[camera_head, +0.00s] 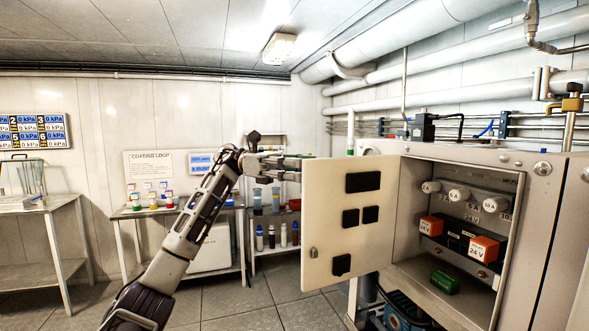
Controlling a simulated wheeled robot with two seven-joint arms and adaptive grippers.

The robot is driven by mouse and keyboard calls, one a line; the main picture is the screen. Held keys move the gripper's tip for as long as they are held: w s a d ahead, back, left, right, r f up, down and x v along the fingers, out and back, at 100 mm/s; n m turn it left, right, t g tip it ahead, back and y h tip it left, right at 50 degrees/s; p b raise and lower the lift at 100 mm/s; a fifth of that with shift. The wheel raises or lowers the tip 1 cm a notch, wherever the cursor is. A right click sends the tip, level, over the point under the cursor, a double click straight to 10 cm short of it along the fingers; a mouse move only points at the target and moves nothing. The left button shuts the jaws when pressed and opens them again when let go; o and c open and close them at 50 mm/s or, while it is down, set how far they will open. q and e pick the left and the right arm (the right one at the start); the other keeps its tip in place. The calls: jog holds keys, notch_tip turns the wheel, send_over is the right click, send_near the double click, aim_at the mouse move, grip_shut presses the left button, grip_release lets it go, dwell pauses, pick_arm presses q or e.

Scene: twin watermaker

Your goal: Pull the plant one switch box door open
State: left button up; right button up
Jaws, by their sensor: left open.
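The switch box door (335,262) is a pale flat panel with several black rectangular fittings and a small latch near its left edge. It stands swung wide open to the left of the switch box (541,195). The box interior shows white round fuses, orange relays and a green block. My left arm reaches up from the bottom. My left gripper (292,167) is open at the door's upper left edge, its fingertips pointing right. Whether the fingers touch the door or pass behind it I cannot tell. My right gripper is not in view.
A shelf with bottles (276,236) stands behind the door. A table with coloured-cap jars (153,202) is left of it, and another table (40,205) is at far left. A blue device (405,312) sits below the box. Pipes run overhead. Tiled floor is clear between.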

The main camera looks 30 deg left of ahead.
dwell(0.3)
pick_arm(q)
jog(key=a, duration=1.2)
dwell(0.4)
jog(key=shift+s+a, duration=0.1)
dwell(0.4)
